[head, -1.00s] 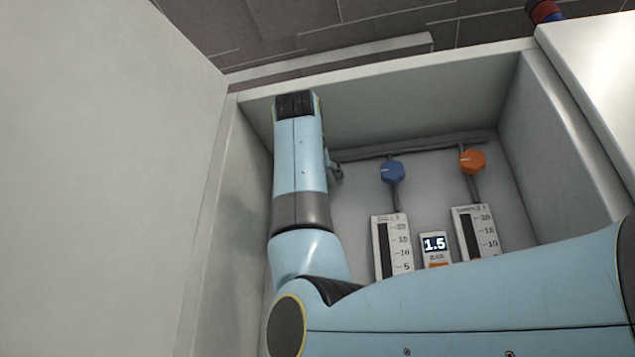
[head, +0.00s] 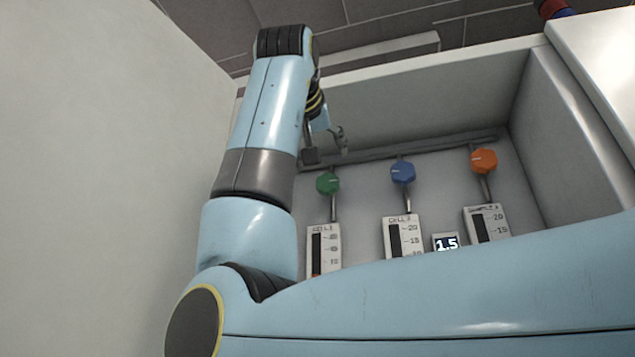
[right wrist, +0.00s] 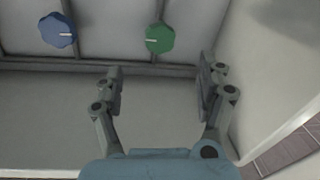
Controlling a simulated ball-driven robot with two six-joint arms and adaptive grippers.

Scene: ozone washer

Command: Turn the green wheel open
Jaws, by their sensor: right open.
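The green wheel (head: 328,184) is a faceted knob on the cabinet's back panel, at the left of a row of three. It also shows in the right wrist view (right wrist: 160,39), with a short, roughly horizontal white mark on its face. My right gripper (head: 326,149) is open and empty, just above the green wheel in the head view. In the right wrist view its two fingers (right wrist: 161,76) are spread wide, with the wheel beyond their tips, between them and apart from both. My left gripper is in neither view.
A blue wheel (head: 403,172) and an orange wheel (head: 483,160) sit to the right, above gauges (head: 403,237). A grey pipe (head: 430,146) runs along the row. A display (head: 446,243) reads 1.5. The cabinet's right wall (head: 570,130) and a large pale panel (head: 90,180) at left bound the space.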

